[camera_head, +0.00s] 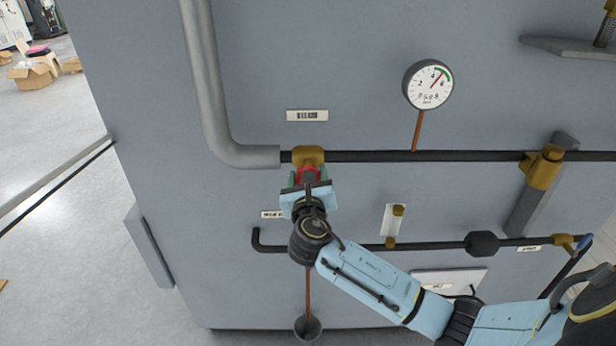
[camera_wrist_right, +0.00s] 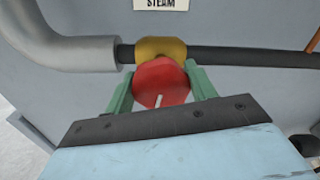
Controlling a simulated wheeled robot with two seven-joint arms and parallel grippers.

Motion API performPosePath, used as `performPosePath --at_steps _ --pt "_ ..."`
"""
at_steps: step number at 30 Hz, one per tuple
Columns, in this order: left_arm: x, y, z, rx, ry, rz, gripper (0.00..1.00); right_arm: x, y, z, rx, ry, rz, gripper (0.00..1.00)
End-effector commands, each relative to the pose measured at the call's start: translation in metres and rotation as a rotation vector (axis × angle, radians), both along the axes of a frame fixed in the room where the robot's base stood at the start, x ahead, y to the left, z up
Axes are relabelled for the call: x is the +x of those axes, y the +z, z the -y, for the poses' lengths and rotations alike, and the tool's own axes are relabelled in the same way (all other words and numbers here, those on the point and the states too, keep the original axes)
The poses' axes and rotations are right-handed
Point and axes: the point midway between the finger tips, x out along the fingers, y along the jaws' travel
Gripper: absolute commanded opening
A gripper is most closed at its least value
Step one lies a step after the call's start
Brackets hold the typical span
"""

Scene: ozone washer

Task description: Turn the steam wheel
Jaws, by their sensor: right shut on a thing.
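The red steam wheel (camera_wrist_right: 161,82) sits at the front of a brass valve body (camera_wrist_right: 160,49) on a dark horizontal pipe. In the head view the wheel (camera_head: 307,174) is mostly hidden behind my right gripper (camera_head: 306,181), with the brass valve (camera_head: 308,154) just above. In the right wrist view the two green fingers of my right gripper (camera_wrist_right: 161,88) stand on either side of the wheel and are shut on it. A "STEAM" label (camera_wrist_right: 161,4) is on the panel above the valve. My left gripper is not in view.
A grey elbow pipe (camera_head: 208,100) comes down left of the valve. A pressure gauge (camera_head: 428,85) stands up from the pipe to the right. A lower dark pipe (camera_head: 360,247) runs beneath my right arm. A brown rod ends in a dark cup (camera_head: 308,327) below.

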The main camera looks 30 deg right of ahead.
Motion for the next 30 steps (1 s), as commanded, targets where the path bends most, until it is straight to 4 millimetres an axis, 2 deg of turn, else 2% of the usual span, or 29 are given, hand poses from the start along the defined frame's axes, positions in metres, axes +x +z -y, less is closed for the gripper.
performPosePath --at_steps 10,11,15,25,30 --pt "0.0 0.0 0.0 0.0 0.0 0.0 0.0 0.0 -0.002 0.0 -0.001 -0.001 -0.005 0.33" --pt "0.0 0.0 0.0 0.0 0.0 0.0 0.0 0.0 -0.002 0.0 0.0 -0.001 -0.004 0.6" --pt "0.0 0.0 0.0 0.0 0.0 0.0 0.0 0.0 -0.002 0.0 0.0 -0.001 -0.004 0.77" --pt "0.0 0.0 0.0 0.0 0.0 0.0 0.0 -0.002 -0.001 -0.002 0.001 0.001 -0.001 0.77" --pt "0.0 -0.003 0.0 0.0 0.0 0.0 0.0 -0.019 -0.002 -0.012 0.001 0.002 -0.002 0.77"
